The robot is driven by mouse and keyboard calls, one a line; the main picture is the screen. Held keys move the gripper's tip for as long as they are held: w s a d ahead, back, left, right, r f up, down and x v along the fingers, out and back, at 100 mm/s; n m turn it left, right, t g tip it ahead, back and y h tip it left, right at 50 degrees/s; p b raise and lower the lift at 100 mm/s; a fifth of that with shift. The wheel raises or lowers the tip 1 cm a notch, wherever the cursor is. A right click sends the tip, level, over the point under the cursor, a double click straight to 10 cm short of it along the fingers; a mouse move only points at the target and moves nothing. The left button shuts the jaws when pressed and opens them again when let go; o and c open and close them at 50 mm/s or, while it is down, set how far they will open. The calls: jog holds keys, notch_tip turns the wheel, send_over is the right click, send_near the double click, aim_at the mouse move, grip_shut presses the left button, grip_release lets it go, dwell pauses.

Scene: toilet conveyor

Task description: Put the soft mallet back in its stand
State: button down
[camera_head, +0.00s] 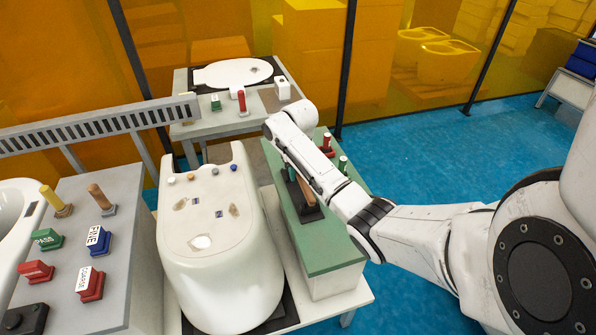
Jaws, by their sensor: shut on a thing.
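A wooden-handled tool (305,190), which looks like the soft mallet, stands tilted at a black stand (311,213) on the green-topped bench. My gripper (292,174) is at the upper end of this handle and is mostly hidden behind my own forearm; it is shut on the handle. The mallet's head cannot be made out. I cannot tell whether the mallet is fully seated in the stand.
The green bench (335,255) also holds a red-handled tool (327,141) and a green-handled tool (343,164). A white toilet body (220,275) with small items on it stands to the left. A grey cabinet (110,255) with stamps is further left. Blue floor on the right is clear.

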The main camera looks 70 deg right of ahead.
jog(key=shift+f+b, duration=0.5)
jog(key=shift+f, duration=0.4)
jog(key=c, duration=0.8)
grip_release()
jog(key=shift+f, duration=0.1)
jog(key=r, duration=1.1)
jog(key=shift+s+a, duration=0.25)
jog(key=shift+a, duration=0.05)
